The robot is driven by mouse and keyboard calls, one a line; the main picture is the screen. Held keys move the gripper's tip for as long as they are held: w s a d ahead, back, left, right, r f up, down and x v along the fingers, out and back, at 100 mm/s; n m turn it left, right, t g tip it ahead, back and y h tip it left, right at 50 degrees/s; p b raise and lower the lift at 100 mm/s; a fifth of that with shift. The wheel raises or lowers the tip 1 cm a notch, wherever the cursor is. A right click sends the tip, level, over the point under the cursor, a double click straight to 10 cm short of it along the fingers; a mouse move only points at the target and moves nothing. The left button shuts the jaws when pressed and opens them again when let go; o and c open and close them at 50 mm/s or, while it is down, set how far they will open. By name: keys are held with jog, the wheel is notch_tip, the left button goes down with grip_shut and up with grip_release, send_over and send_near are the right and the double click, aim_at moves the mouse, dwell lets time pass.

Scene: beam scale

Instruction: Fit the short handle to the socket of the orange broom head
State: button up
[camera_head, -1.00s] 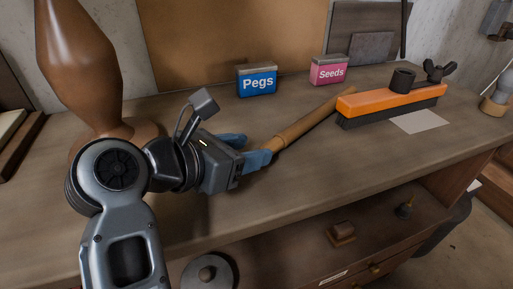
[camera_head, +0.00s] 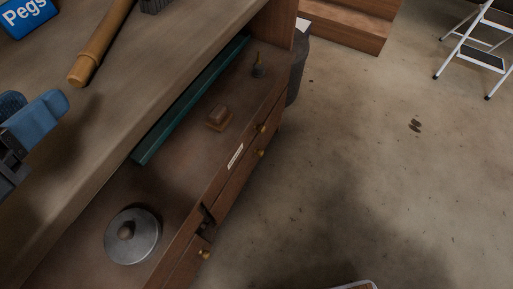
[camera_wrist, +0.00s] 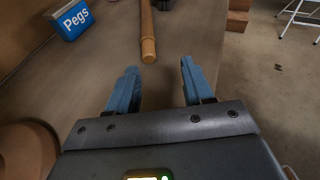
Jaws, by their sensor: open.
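The short wooden handle (camera_head: 97,45) lies on the bench top, its near rounded end toward my gripper. It also shows in the wrist view (camera_wrist: 147,32), beyond my fingertips. My gripper (camera_wrist: 158,70) is open and empty, its two blue fingers spread, with a gap of bench before the handle's end. In the head view only part of my gripper (camera_head: 32,116) shows at the left edge. Of the broom head, only some dark bristles (camera_head: 156,5) show at the top edge of the head view. Its orange body and socket are out of view.
The blue Pegs box (camera_head: 26,14) stands left of the handle. Below the bench top, a lower shelf holds a round metal lid (camera_head: 132,236), a small wooden block (camera_head: 219,117) and a teal bar (camera_head: 190,100). A step stool (camera_head: 480,50) stands on open floor at right.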

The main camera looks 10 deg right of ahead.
jog(key=w+d+h, duration=0.1)
jog(key=d, duration=0.2)
jog(key=w+d+f+t+h, duration=0.1)
jog(key=w+d, duration=0.1)
jog(key=d, duration=0.1)
jog(key=w+d+h, duration=0.1)
jog(key=d, duration=0.2)
jog(key=shift+w+d+f+n+t, duration=0.2)
jog(key=shift+d+n+t, duration=0.1)
jog(key=shift+d+t, duration=0.1)
jog(key=d+n+t+h, duration=0.45)
jog(key=d+n, duration=0.25)
jog(key=d, duration=1.2)
jog(key=s+d+f+n+t+y, duration=0.3)
jog(key=s+d+n+t+y, duration=0.35)
jog(key=n, duration=0.75)
jog(key=s+d+f+n+g+y, duration=0.2)
jog(key=s+f+n+g, duration=0.3)
jog(key=s+n, duration=0.3)
jog(key=s+d+f+n+g+y, duration=0.2)
jog(key=s+d+f+n+g, duration=0.3)
jog(key=s, duration=0.9)
jog(key=f+n+g, duration=0.1)
jog(key=n+g, duration=0.1)
jog(key=n, duration=0.1)
jog(key=shift+s+n+y, duration=0.2)
jog(key=shift+n+y, duration=0.2)
jog(key=shift+r, duration=0.1)
